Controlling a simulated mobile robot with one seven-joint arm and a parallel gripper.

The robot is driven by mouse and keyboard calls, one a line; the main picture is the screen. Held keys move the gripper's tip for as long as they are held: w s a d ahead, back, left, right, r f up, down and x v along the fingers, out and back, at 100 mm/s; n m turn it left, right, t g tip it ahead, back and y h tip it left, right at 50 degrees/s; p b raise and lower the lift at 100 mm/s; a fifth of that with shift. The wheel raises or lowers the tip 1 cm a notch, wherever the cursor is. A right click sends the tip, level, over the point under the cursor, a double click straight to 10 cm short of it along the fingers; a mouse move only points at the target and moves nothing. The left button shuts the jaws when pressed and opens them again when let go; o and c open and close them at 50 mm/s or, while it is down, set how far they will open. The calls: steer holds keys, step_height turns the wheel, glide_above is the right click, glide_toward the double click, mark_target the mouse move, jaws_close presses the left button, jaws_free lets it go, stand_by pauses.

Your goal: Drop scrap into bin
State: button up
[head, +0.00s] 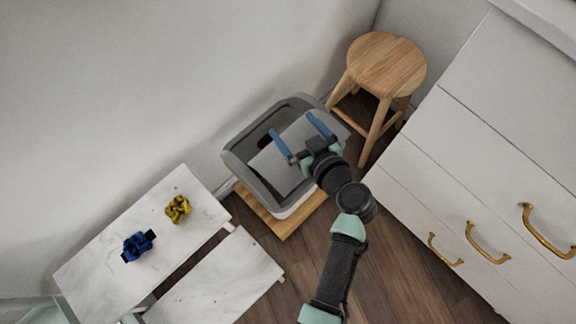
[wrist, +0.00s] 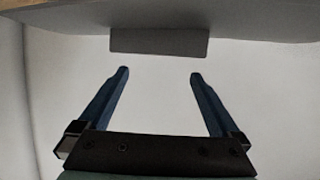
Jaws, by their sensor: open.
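The bin (head: 232,166) is a grey and white open-topped box standing on a wooden board (head: 268,221) on the floor in the head view. My gripper (head: 291,123) is over the bin, its two blue fingers spread apart with nothing held between them. A pale grey panel (head: 281,157) shows within the bin's opening, partly behind the gripper; I cannot tell whether it is part of the bin or loose. No piece is clearly recognisable as scrap. In the wrist view, the open fingers (wrist: 158,73) point toward a grey rectangle (wrist: 160,41) against a pale surface.
A white marbled table (head: 95,269) at lower left carries a blue object (head: 137,246) and a yellow object (head: 177,209). A wooden stool (head: 386,64) stands behind the bin. A white drawer cabinet (head: 440,180) with brass handles is on the right. Dark wood floor lies between.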

steer(key=p+v, duration=0.2)
steer(key=v, duration=1.1)
